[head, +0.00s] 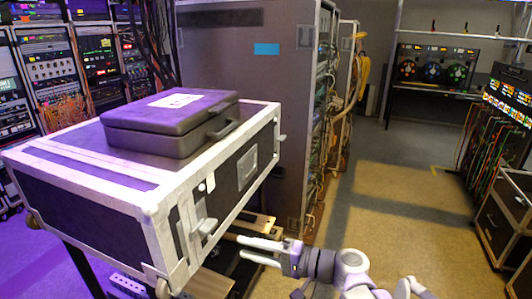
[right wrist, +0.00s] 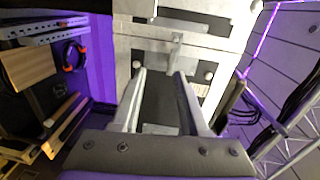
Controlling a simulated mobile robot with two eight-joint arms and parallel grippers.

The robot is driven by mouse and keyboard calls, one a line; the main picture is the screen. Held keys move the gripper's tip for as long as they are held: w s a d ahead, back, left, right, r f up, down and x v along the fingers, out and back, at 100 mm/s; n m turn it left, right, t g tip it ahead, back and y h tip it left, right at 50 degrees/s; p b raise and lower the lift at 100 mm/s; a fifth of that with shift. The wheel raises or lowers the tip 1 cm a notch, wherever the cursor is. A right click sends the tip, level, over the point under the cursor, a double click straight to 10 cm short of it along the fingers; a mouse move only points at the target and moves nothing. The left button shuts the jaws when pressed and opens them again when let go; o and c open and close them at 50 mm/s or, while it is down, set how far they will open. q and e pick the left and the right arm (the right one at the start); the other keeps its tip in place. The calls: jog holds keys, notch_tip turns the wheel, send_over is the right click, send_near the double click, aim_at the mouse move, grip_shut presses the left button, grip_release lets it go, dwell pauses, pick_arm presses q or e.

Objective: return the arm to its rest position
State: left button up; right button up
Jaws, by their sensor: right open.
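My right gripper (head: 240,248) is at the lower middle of the head view, its arm coming in from the bottom right. Its two fingers point left, spread apart and empty, at the near right side of a large black flight case (head: 90,205). In the right wrist view the open fingers (right wrist: 159,75) point at a pale-edged case face (right wrist: 152,42), with nothing between them. I cannot tell whether the fingertips touch it. My left gripper is not in view.
A closed black case (head: 165,127) lies on the flight case. Equipment racks (head: 50,65) stand behind at left, and a tall cabinet (head: 240,80) stands behind the flight case. Right are cabled rack units (head: 490,130). The floor (head: 390,220) between is clear.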

jog(key=s+d+f+n+h, duration=0.3)
jog(key=s+d+f+h, duration=1.3)
jog(key=s+d+f, duration=0.2)
jog(key=s+d, duration=0.2)
jog(key=d, duration=0.2)
jog(key=shift+s+d+f+n, duration=0.2)
jog(key=shift+s+f+n, duration=0.1)
jog(key=shift+f, duration=0.1)
